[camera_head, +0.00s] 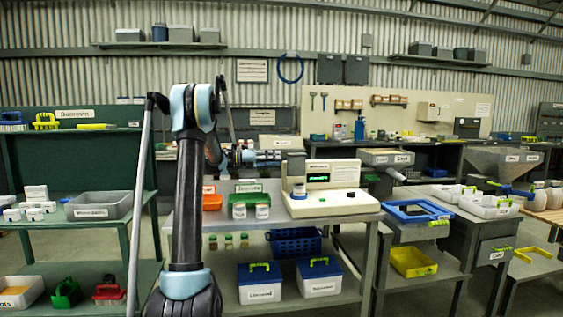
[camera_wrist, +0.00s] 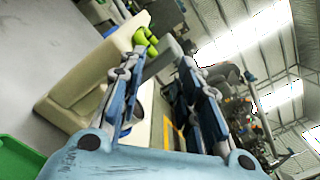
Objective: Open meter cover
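The meter (camera_head: 330,201) is a cream device with a lit green display on the middle bench. A grey upright cover part (camera_head: 296,165) stands at its left end. In the wrist view the cream meter body (camera_wrist: 83,88) lies tilted in the upper left, with green parts (camera_wrist: 146,40) at its far end. A grey part, likely the cover (camera_wrist: 163,60), shows beyond and between my fingertips. My gripper (camera_head: 278,158) is just left of the cover part. In the wrist view my gripper (camera_wrist: 164,58) has its fingers apart. Whether they touch the cover cannot be told.
On the same bench, left of the meter, are an orange bin (camera_head: 212,202) and a green bin (camera_head: 243,200), with white-labelled jars (camera_head: 262,211) in front. A blue tray (camera_head: 415,211) stands on the right-hand bench. The bench front right of the jars is mostly clear.

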